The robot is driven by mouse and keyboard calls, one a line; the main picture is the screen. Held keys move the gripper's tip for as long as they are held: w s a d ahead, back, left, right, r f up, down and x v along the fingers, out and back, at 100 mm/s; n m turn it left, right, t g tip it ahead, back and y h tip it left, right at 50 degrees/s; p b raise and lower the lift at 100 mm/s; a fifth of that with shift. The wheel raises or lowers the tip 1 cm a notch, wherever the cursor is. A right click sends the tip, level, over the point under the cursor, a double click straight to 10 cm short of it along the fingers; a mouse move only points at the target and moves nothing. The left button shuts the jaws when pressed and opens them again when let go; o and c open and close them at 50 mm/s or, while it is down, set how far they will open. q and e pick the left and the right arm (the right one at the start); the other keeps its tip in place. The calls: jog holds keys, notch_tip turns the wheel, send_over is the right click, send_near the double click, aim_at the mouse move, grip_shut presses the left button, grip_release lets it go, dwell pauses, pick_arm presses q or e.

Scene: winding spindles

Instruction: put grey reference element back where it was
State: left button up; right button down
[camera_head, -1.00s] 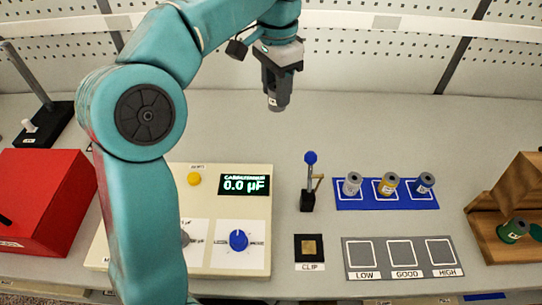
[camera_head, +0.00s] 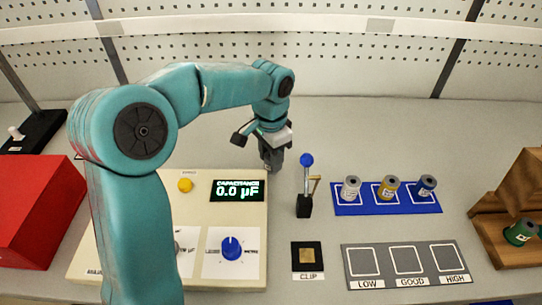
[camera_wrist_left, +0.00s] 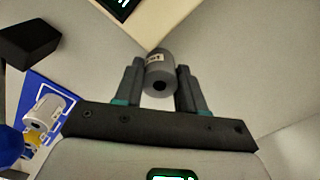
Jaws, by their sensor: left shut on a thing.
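My left gripper (camera_head: 273,163) is shut on a grey cylindrical element, held over the table between the meter and the black lever stand. In the left wrist view the grey element (camera_wrist_left: 160,75) sits between the two fingers (camera_wrist_left: 159,88), with a pale label on its side and a dark hole in its end. In the head view the element is small and hard to tell from the fingers. My right gripper is not in view.
A cream capacitance meter (camera_head: 130,255) reads 0.0 µF. A black lever stand (camera_head: 304,205) with a blue knob is close right of the gripper. A blue mat (camera_head: 385,209) holds pale, gold and blue spindles. A CLIP pad (camera_head: 306,243) and an empty LOW/GOOD/HIGH tray (camera_head: 385,262) lie in front.

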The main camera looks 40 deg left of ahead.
pick_arm(q)
jog(key=shift+f, duration=0.1)
jog(key=shift+f, duration=0.1)
jog(key=o, duration=1.1)
jog(key=shift+o, duration=0.2)
